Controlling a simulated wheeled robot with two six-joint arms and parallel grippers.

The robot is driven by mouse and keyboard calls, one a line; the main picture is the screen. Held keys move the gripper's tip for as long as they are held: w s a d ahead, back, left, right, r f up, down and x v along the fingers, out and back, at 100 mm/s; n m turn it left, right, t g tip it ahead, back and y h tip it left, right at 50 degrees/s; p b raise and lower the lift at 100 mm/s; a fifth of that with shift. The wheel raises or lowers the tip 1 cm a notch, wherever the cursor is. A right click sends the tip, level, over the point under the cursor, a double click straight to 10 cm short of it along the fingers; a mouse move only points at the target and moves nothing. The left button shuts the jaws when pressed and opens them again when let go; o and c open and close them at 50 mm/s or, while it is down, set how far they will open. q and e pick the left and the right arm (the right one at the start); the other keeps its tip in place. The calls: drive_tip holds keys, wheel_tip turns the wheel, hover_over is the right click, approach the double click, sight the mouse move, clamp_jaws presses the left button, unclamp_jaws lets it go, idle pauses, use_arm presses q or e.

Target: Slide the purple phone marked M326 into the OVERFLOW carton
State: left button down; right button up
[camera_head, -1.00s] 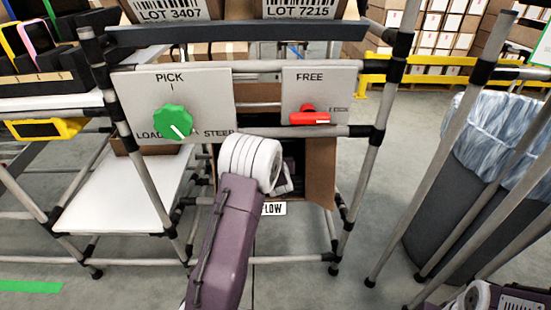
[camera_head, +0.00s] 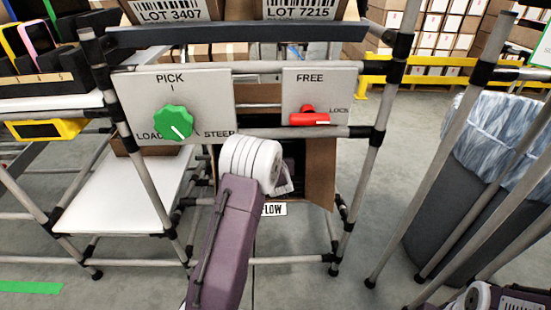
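The OVERFLOW carton is a brown carton with a dark inside, low in the rack; its right flap (camera_head: 320,175) stands out. The purple phone marked M326 cannot be made out. My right gripper is out of view; only a bit of my arm shows at bottom right.
Above the carton are a green knob (camera_head: 173,122) on a PICK panel, its mark toward the lower right, and a red handle (camera_head: 309,119) on a FREE/LOCK panel. A white shelf (camera_head: 125,190) lies left. A lined grey bin (camera_head: 470,190) stands right behind poles.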

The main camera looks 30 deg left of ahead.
use_arm(q)
drive_tip(key=shift+w+a+f, duration=0.1)
drive_tip(key=shift+w+a, duration=0.1)
drive_tip(key=shift+w, duration=0.15)
idle(0.4)
drive_tip(key=c, duration=1.3)
unclamp_jaws()
drive_tip(key=shift+c, duration=0.2)
drive_tip(key=shift+f, duration=0.1)
drive_tip(key=p+v, duration=0.3)
drive_tip(key=v, duration=0.6)
